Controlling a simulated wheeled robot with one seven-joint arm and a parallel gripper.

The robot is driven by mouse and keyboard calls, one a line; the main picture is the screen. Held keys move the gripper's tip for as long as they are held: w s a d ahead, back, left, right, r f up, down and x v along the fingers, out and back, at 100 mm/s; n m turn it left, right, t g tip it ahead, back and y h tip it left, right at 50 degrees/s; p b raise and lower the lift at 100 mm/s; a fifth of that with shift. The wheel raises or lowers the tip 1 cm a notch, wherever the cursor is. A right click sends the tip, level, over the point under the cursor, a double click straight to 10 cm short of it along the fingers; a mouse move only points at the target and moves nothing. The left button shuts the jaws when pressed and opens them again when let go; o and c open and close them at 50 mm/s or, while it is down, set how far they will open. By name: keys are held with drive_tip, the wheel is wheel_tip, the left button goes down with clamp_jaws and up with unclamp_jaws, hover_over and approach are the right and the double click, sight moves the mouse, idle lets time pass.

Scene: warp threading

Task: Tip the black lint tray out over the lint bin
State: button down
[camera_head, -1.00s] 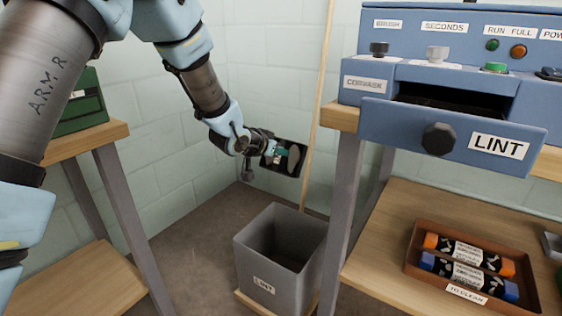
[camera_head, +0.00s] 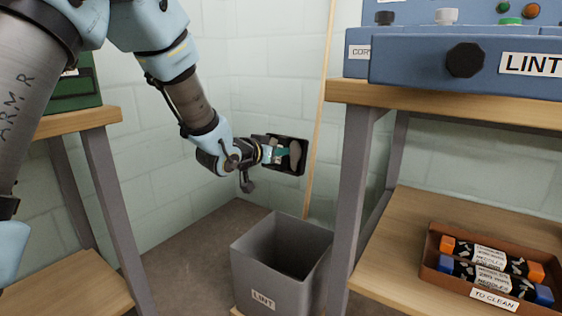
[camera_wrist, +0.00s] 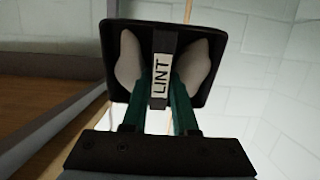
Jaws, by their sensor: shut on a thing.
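The black lint tray (camera_head: 303,157) is in my gripper (camera_head: 283,152), which is shut on the tray's central bar labelled LINT. In the wrist view the tray (camera_wrist: 205,95) shows pale grey lint (camera_wrist: 195,65) on both sides of that bar, between my green fingers (camera_wrist: 160,100). The tray's open face is turned toward the head camera, so it looks steeply tilted, and the lint is still in it.
The blue machine (camera_head: 430,68) with a LINT drawer stands on a wooden bench (camera_head: 420,97) at right. A brown tray (camera_head: 430,268) marked TO CLEAN holds two cylinders on the shelf below. A wooden pole (camera_head: 318,120) leans behind the lint tray. A green box sits at left.

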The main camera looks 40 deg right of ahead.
sight(278, 162)
drive_tip(key=shift+s+a+f+t+h+b, duration=0.2)
drive_tip(key=shift+h+b, duration=0.35)
drive_tip(key=shift+b, duration=1.2)
drive_tip(key=shift+w+a+f+t+h+b, duration=0.25)
drive_tip(key=shift+h+b, duration=0.35)
drive_tip(key=shift+b, duration=1.1)
drive_tip(key=shift+s+d+f+g+h+b, duration=0.15)
drive_tip(key=shift+f+h+b, duration=0.3)
drive_tip(key=shift+b, duration=1.3)
drive_tip(key=h+b, duration=0.1)
drive_tip(key=b, duration=0.4)
drive_tip(key=f+t+h+b, duration=0.1)
drive_tip(key=h+b, duration=0.1)
drive_tip(key=b, duration=0.4)
drive_tip(key=shift+a, duration=0.1)
drive_tip(key=shift+h+b, duration=0.6)
drive_tip(key=shift+b, duration=0.25)
drive_tip(key=shift+h+b, duration=0.3)
drive_tip(key=shift+b, duration=0.1)
drive_tip(key=shift+r, duration=0.15)
